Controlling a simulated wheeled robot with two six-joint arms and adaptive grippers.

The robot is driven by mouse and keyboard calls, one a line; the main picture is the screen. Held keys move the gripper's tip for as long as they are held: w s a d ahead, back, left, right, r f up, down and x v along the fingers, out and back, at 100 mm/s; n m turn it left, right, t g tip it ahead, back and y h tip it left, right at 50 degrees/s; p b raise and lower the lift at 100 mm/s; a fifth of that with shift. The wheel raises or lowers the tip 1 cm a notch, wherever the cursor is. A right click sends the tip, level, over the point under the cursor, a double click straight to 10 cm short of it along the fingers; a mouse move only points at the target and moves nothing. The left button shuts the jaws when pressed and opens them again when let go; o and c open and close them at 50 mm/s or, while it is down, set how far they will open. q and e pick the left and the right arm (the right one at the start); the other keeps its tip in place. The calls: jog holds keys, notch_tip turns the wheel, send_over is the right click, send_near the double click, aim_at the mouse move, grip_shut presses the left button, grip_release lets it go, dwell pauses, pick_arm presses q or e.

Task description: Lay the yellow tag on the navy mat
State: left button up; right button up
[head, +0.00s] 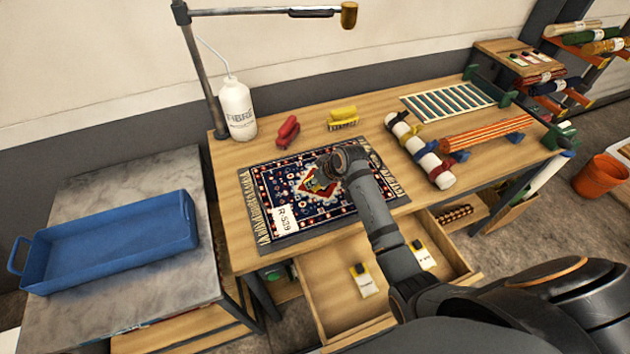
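The navy patterned mat (345,207) lies flat on the wooden workbench, with fringed ends and a red, white and yellow middle. A white label reading R-529 (286,219) lies on its left part. My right gripper (331,168) is over the middle of the mat; its fingers are too small and dark to tell open from shut. A yellow patch shows just beside it, but I cannot tell a tag from the mat's pattern. Two white tags with yellow and black parts lie in the open drawer, one at left (364,281) and one at right (423,255). My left gripper is not in view.
A red-handled tool (287,131), a yellow brush (342,117) and a white bottle (238,108) stand behind the mat. Rolled rugs (420,150) lie to its right. A blue tray (110,240) sits on the left table. The open drawer (330,290) juts out in front.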

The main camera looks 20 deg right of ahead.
jog(key=shift+f, duration=0.6)
jog(key=shift+f, duration=0.1)
jog(key=o, duration=0.8)
jog(key=v, duration=1.2)
jog(key=shift+b, duration=0.4)
